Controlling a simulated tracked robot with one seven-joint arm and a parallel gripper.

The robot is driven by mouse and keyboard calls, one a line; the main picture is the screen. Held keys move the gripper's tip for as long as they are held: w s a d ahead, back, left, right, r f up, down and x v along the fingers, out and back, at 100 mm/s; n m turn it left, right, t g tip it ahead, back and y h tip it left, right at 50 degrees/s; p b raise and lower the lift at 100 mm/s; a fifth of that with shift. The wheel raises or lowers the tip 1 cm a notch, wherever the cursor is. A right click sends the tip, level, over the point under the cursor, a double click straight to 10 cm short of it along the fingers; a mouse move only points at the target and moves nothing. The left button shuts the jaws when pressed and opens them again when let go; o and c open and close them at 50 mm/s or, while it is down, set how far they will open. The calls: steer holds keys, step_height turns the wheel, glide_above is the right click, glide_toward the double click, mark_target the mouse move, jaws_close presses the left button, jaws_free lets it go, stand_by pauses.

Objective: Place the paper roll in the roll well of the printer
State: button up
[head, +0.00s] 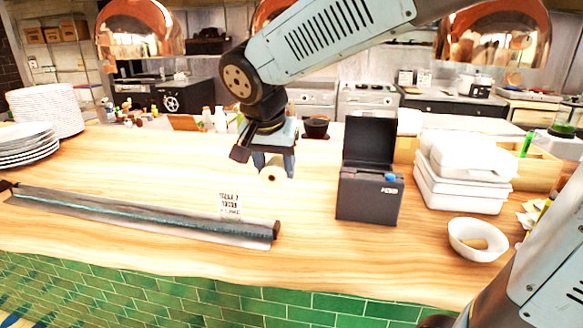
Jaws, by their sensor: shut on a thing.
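The printer (369,197) is a dark box on the wooden counter, right of centre, with its lid raised upright at the back and a blue button on its right front. Its roll well is hidden behind the front wall from this angle. My gripper (272,165) points down, left of the printer and above the counter. It is shut on the paper roll (271,174), a small pale cylinder with its round end and dark core facing me. The roll is apart from the printer, and the fingers partly cover it.
White takeaway boxes (464,186) stand right of the printer, with a white bowl (478,239) in front of them. A long dark rail (150,212) lies at the left front. A printed slip (230,205) stands behind it. A dark cup (316,126) is farther back. Plates (28,150) are stacked at left.

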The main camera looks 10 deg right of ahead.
steer(key=s+d+r+m+g+h, duration=0.1)
steer(key=d+r+m+g, duration=0.1)
steer(key=d+m, duration=0.75)
steer(key=s+d+r+m+g+h, duration=0.1)
steer(key=d+r+m+g+h, duration=0.2)
steer(key=d, duration=1.1)
steer(key=shift+m+t+y, duration=0.45)
steer(key=shift+t+y, duration=0.05)
steer(key=w+f, duration=0.3)
steer(key=w, duration=0.1)
steer(key=w+d+f, duration=0.1)
steer(key=w+f, duration=0.2)
steer(key=w, duration=0.1)
steer(key=w+f, duration=0.3)
steer(key=w, duration=0.1)
steer(key=shift+w+d, duration=0.3)
steer(key=shift+w+f, duration=0.4)
steer(key=shift+f, duration=1.75)
steer(key=o, duration=1.1)
